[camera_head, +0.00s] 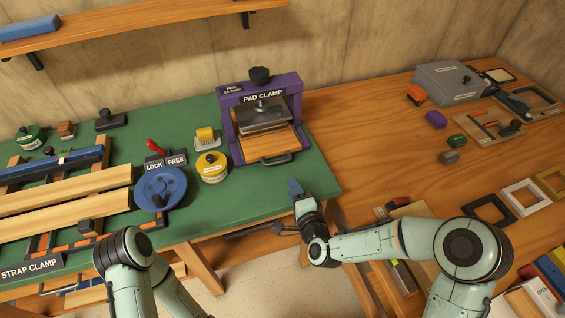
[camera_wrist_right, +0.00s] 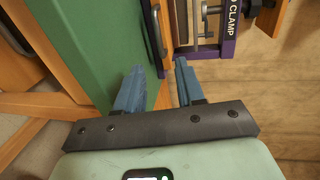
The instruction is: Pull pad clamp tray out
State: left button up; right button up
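The pad clamp (camera_head: 232,112) is a purple frame with a black top knob and a grey press plate (camera_head: 266,120), standing at the green bench's right end. Its wooden tray (camera_head: 262,142) sits in the frame under the plate, with a dark bar handle (camera_head: 276,160) on its front. The handle also shows in the right wrist view (camera_wrist_right: 153,35). My right gripper (camera_head: 295,188) is in front of and slightly right of the handle, apart from it. Its blue fingers (camera_wrist_right: 160,65) are spread with nothing between them. My left arm shows at the bottom left; its gripper is not visible.
A yellow round tin (camera_head: 212,167) and a blue handwheel (camera_head: 160,188) stand left of the clamp. The strap clamp with wooden boards (camera_head: 65,195) fills the bench's left. The bench's front right corner is clear. A wooden table (camera_head: 375,130) with a grey box adjoins on the right.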

jog(key=p+x, duration=0.1)
jog(key=x, duration=1.1)
jog(key=shift+f+p, duration=0.1)
jog(key=shift+p, duration=0.25)
grip_shut()
